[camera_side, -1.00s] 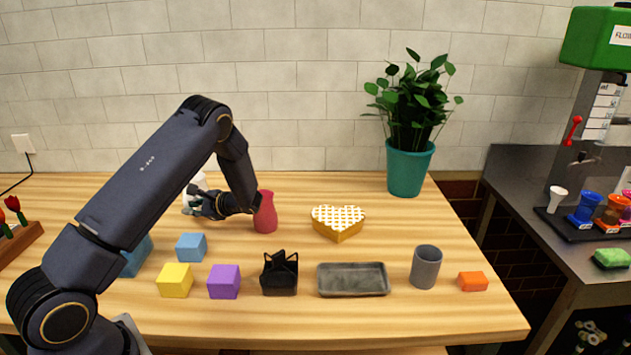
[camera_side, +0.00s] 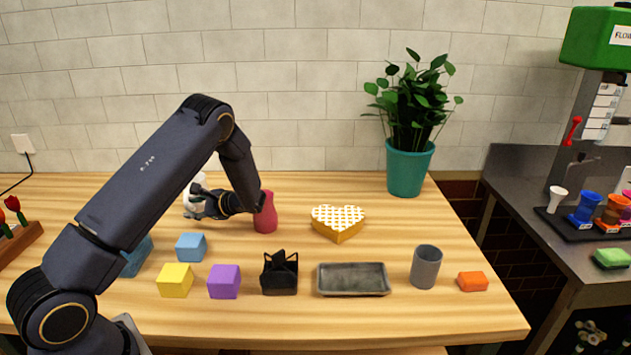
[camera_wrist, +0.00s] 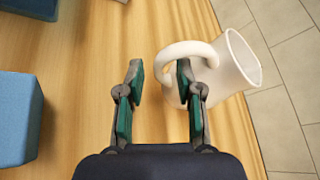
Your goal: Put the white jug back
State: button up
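The white jug (camera_wrist: 238,66) stands near the back of the wooden table, at the table's edge in the wrist view, with its looped handle (camera_wrist: 186,48) toward my gripper. In the side view the jug (camera_side: 198,180) is partly hidden behind my gripper (camera_side: 196,204). In the wrist view my gripper (camera_wrist: 159,70) is open, and the outer part of the handle lies between its two fingers. The right finger reaches into or over the handle loop. I cannot tell whether either finger touches it.
A red vase (camera_side: 265,213) stands right beside my wrist. A blue block (camera_side: 191,247), a yellow block (camera_side: 175,281) and a purple block (camera_side: 224,282) lie nearer the front. A heart-shaped box (camera_side: 338,224) is farther right.

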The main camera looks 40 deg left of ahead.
jog(key=v, duration=1)
jog(key=shift+w+d+r, duration=0.1)
jog(key=shift+d, duration=0.2)
jog(key=s+d+r+n+t+h, duration=0.2)
jog(key=s+d+r+t+h, duration=0.1)
jog(key=d, duration=0.5)
jog(key=s+d+r+n+t+h, duration=0.2)
jog(key=s+d+r+t+h, duration=0.2)
jog(key=s+d+r, duration=0.4)
jog(key=s+d+r+n+t+h, duration=0.1)
jog(key=s+d+r+t+h, duration=0.2)
jog(key=s+d+r+h, duration=0.2)
jog(key=s+d+h, duration=0.1)
jog(key=d, duration=0.2)
jog(key=shift+d+r+n+t, duration=0.25)
jog(key=shift+r+n+t, duration=0.15)
